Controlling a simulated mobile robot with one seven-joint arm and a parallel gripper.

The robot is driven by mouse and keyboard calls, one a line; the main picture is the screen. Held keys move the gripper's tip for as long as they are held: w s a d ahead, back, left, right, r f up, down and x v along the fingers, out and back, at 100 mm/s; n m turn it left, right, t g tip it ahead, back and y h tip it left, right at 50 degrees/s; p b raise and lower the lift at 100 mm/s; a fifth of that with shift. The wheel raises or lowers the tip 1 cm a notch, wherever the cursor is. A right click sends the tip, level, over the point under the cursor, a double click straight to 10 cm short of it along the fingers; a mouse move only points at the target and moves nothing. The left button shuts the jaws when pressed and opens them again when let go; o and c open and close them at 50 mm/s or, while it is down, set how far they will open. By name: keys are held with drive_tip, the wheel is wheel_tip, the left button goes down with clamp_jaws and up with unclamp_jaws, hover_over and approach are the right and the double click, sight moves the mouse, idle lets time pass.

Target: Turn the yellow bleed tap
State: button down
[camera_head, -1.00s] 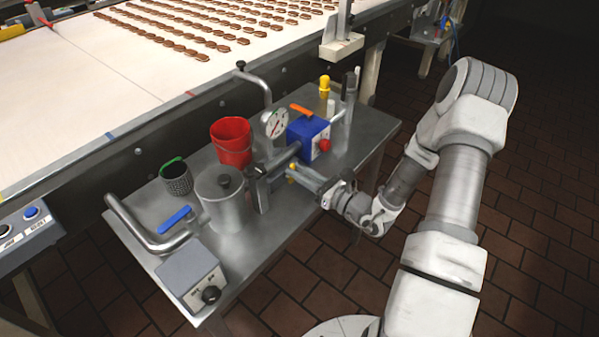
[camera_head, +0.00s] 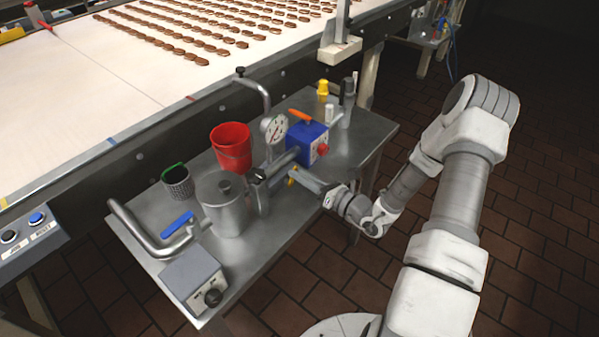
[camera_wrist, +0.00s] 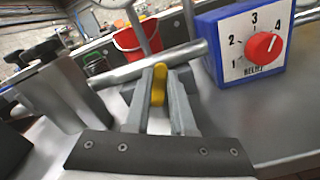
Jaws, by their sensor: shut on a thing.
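The yellow bleed tap (camera_wrist: 158,84) is a small yellow handle in front of a horizontal steel pipe (camera_wrist: 140,68). My gripper (camera_wrist: 162,76) is shut on it, with the yellow handle between the fingers in the wrist view. The tap's base is hidden by my fingers.
A blue box with a red knob (camera_wrist: 262,46) stands close right of my gripper. A steel pot (camera_head: 222,208), a red bucket (camera_head: 231,147) and a gauge (camera_head: 274,128) crowd the steel table (camera_head: 275,237). Open floor lies right of the table.

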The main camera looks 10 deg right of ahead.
drive_tip(key=m, duration=0.1)
drive_tip(key=m+p, duration=0.1)
drive_tip(key=m, duration=0.1)
drive_tip(key=shift+w+d+f, duration=0.2)
drive_tip(key=shift+w+d, duration=0.05)
drive_tip(key=shift+d, duration=0.1)
drive_tip(key=m, duration=0.1)
drive_tip(key=m+p, duration=0.1)
drive_tip(key=f+m, duration=0.1)
drive_tip(key=shift+w+d+m+p, duration=0.25)
drive_tip(key=shift+d+m+p, duration=0.05)
drive_tip(key=shift+d, duration=0.05)
drive_tip(key=shift+w+d+f+m+p, duration=0.1)
drive_tip(key=shift+f+m+p, duration=0.25)
drive_tip(key=shift+m, duration=0.85)
drive_tip(key=shift+w+d+f+m+p, duration=0.1)
drive_tip(key=shift+f+m, duration=0.4)
drive_tip(key=shift+m, duration=0.7)
drive_tip(key=shift+s, duration=0.1)
drive_tip(key=c, duration=0.8)
unclamp_jaws()
drive_tip(key=shift+o, duration=0.2)
